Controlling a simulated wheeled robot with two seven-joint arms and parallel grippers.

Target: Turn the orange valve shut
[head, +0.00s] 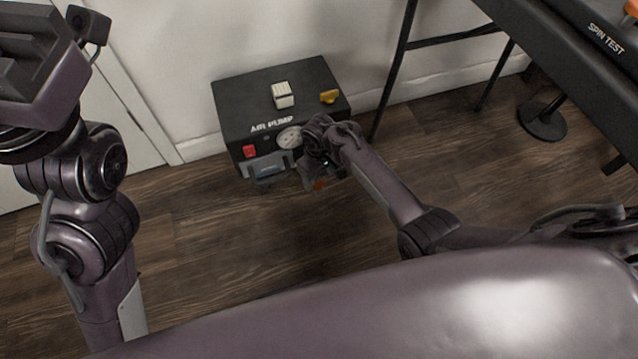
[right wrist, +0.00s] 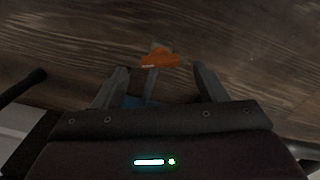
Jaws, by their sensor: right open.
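The orange valve handle (right wrist: 160,58) shows in the right wrist view, just beyond my fingertips and roughly centred between them. In the head view only a small orange part (head: 319,184) shows below my right gripper (head: 312,178), in front of the air pump. My right gripper is open in the right wrist view (right wrist: 160,80), with its two fingers apart. A grey stem shows below the handle, between the fingers. I cannot tell whether either finger touches the valve. My left gripper (head: 35,65) is raised at the upper left; its fingers cannot be made out.
The black air pump box (head: 240,101) stands on the wooden floor against the wall. A "SPIN TEST" bench (head: 570,40) stands at right. Floor in front is clear.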

